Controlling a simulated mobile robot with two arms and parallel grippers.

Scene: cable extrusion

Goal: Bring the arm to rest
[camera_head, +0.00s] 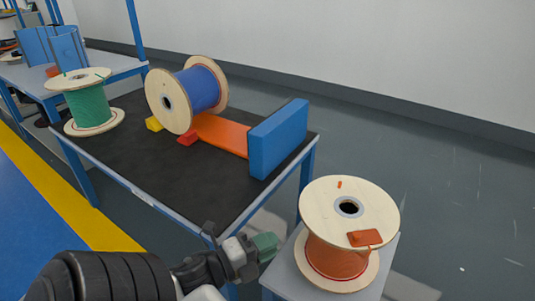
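My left arm comes in from the bottom left, low in front of the table. Its gripper (264,246) ends in greenish tips beside the orange cable spool, with a visible gap to it. Whether the tips are open or shut cannot be made out. My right arm and gripper are not in view.
An orange cable spool (338,257) stands upright on a small stand (286,279) at the lower right. A black-topped table (120,160) holds a green spool (88,106), a blue spool (199,90) lying on its side, and a blue block (278,140). Open floor lies right.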

